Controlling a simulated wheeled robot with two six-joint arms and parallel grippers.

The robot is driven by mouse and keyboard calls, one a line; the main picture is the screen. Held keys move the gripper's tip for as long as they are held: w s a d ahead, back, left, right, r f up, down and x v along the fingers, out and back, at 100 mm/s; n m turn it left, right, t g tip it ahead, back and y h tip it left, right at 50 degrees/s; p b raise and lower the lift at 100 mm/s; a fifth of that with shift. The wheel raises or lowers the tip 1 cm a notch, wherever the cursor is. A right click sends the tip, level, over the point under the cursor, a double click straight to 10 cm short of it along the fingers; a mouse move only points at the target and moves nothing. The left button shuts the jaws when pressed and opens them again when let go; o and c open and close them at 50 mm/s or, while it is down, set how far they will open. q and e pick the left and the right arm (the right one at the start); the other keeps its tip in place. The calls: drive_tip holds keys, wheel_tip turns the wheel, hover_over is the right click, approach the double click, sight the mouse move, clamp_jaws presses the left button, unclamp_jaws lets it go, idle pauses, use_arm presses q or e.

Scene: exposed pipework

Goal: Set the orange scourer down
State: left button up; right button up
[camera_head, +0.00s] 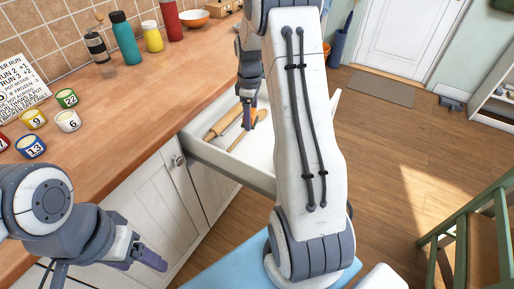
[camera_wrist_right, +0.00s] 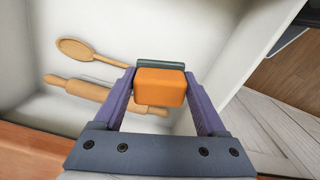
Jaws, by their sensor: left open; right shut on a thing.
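The orange scourer (camera_wrist_right: 160,87) is an orange block with a dark green layer, seen in the right wrist view. My right gripper (camera_wrist_right: 160,90) is shut on it and holds it over the open white drawer (camera_wrist_right: 215,28). In the head view my right gripper (camera_head: 247,105) points down into the drawer (camera_head: 225,162); the scourer is not discernible there. My left gripper (camera_head: 150,262) is open and empty in front of the cabinet at the lower left.
A rolling pin (camera_wrist_right: 78,90) and a wooden spoon (camera_wrist_right: 75,50) lie in the drawer.

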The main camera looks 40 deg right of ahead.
drive_tip(key=d+f+n+b, duration=0.1)
drive_tip(key=d+f+b, duration=0.1)
drive_tip(key=d, duration=0.1)
hover_over(268, 165)
drive_tip(key=s+a, duration=0.1)
drive_tip(key=f, duration=0.6)
drive_tip(key=shift+s+a+f+b, duration=0.15)
drive_tip(key=shift+s+f+b, duration=0.05)
drive_tip(key=shift+f+b, duration=0.1)
drive_tip(key=shift+s+f, duration=0.1)
drive_tip(key=shift+f, duration=0.1)
use_arm(q)
drive_tip(key=shift+f+b, duration=0.3)
drive_tip(key=shift+f, duration=2.05)
use_arm(e)
drive_tip(key=shift+f, duration=1.8)
drive_tip(key=shift+f, duration=0.2)
drive_tip(key=o, duration=1.2)
drive_tip(key=shift+o, duration=0.2)
drive_tip(key=shift+r, duration=0.1)
